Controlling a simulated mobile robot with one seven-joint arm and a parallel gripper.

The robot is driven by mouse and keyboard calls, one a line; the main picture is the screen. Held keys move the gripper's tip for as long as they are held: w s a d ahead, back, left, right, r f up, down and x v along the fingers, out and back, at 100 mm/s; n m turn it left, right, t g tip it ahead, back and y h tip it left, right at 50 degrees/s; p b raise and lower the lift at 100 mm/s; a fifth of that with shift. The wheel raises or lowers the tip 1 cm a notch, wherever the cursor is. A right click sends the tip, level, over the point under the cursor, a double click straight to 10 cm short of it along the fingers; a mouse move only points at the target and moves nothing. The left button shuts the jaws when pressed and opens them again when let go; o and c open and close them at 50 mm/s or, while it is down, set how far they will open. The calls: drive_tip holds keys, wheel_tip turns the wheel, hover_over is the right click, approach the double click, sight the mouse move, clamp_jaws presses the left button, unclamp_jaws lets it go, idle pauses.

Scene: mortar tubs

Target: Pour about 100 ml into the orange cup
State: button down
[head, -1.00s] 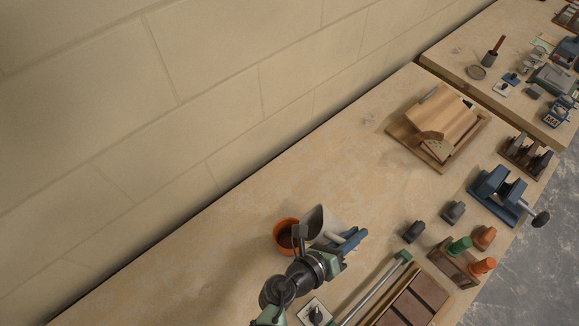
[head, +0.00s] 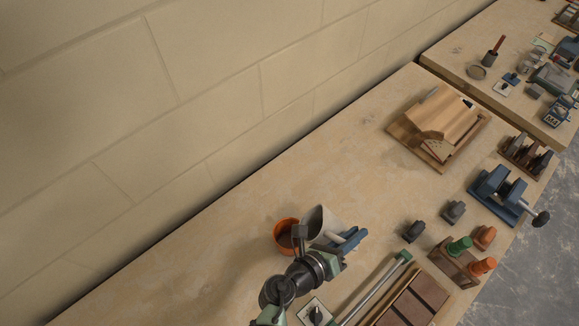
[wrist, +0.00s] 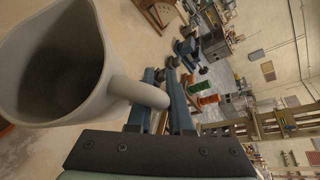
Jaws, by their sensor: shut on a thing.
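The orange cup (head: 285,236) stands on the bench near the wall. In the wrist view only a sliver of orange (wrist: 4,127) shows at the left edge. A grey-white pitcher (head: 318,222) is tilted beside and over the cup's right side in the head view. My gripper (head: 350,239) is shut on the pitcher's handle. In the wrist view the pitcher (wrist: 85,95) fills the left, its handle running between my blue fingers (wrist: 165,95). Its inside looks dark grey, and I cannot see any liquid or stream. The cup's contents are too dark to tell.
Right of my arm lie a long green-ended bar (head: 404,256), a box of brown blocks (head: 415,300) and a rack with green and orange handles (head: 455,262). A blue vise (head: 497,190) and wooden stand (head: 440,130) are farther off. The bench left of the stand is clear.

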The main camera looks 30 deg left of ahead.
idle(0.8)
drive_tip(key=f+p, duration=0.1)
drive_tip(key=p, duration=0.1)
drive_tip(key=shift+w+d+m+g+y+p, duration=0.15)
drive_tip(key=shift+d+m+g+y+p, duration=0.15)
drive_tip(key=shift+d+m+g+y, duration=0.1)
drive_tip(key=d+f+m+y+p, duration=0.1)
drive_tip(key=f+p, duration=0.1)
drive_tip(key=w+d+f+g+y+p, duration=0.1)
drive_tip(key=f+p, duration=0.1)
drive_tip(key=f, duration=0.1)
drive_tip(key=d+f+m+g+y+p, duration=0.1)
drive_tip(key=d+f+p, duration=0.1)
drive_tip(key=p, duration=0.1)
drive_tip(key=shift+w+f+m+y, duration=0.25)
drive_tip(key=shift+w+m+y, duration=0.05)
drive_tip(key=shift+w, duration=0.05)
drive_tip(key=shift+w+f+g, duration=0.1)
drive_tip(key=shift+f+g, duration=0.2)
drive_tip(key=shift+f, duration=0.05)
drive_tip(key=shift+d+f+y, duration=0.2)
drive_tip(key=shift+y, duration=0.2)
drive_tip(key=shift+d+f+m+g+y, duration=0.1)
drive_tip(key=shift+f+m+g+y, duration=0.2)
drive_tip(key=shift+f+m, duration=0.15)
